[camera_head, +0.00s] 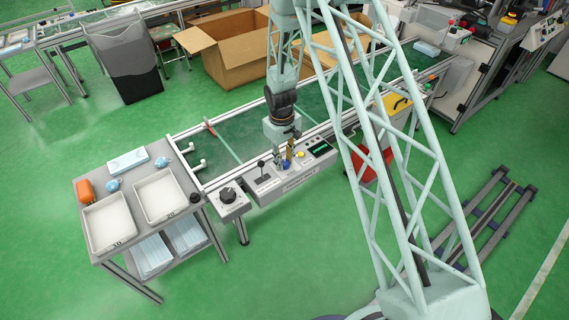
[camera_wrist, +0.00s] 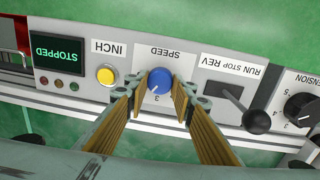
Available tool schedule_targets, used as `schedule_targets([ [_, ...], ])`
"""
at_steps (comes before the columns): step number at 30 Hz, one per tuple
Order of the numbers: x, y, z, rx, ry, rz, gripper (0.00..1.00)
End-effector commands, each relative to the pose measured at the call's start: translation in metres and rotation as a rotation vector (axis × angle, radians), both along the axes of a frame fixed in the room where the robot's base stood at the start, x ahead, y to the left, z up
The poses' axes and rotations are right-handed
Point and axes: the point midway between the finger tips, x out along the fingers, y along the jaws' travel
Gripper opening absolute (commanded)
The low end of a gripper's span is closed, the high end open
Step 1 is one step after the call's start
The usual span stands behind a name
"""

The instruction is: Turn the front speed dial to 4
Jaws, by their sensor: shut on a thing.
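The blue speed dial (camera_wrist: 159,79) sits on the front control panel under the SPEED label (camera_wrist: 160,53), which appears upside down in the wrist view. A digit that looks like 3 shows beside the dial, near its white mark; its other digits are hidden by the fingers. My gripper (camera_wrist: 157,88) has one finger on each side of the dial and is shut on it. In the head view my gripper (camera_head: 284,158) reaches down to the panel, and the dial is small and partly hidden there.
The yellow INCH button (camera_wrist: 105,75) and a display reading STOPPED (camera_wrist: 58,57) lie on one side of the dial. The black RUN STOP REV lever (camera_wrist: 232,99) and the tension knob (camera_wrist: 300,108) lie on the other. Two white trays (camera_head: 108,222) stand on the side table.

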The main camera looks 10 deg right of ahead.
Motion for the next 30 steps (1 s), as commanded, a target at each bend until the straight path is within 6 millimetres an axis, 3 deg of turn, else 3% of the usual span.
schedule_targets([
  [12, 0.0008, 0.0000, -0.0003, 0.001, -0.001, -0.202, 0.12],
  [29, 0.0008, -0.0001, 0.0004, 0.000, -0.001, -0.233, 0.12],
  [30, 0.0008, -0.0001, 0.0004, 0.000, -0.001, -0.233, 0.26],
])
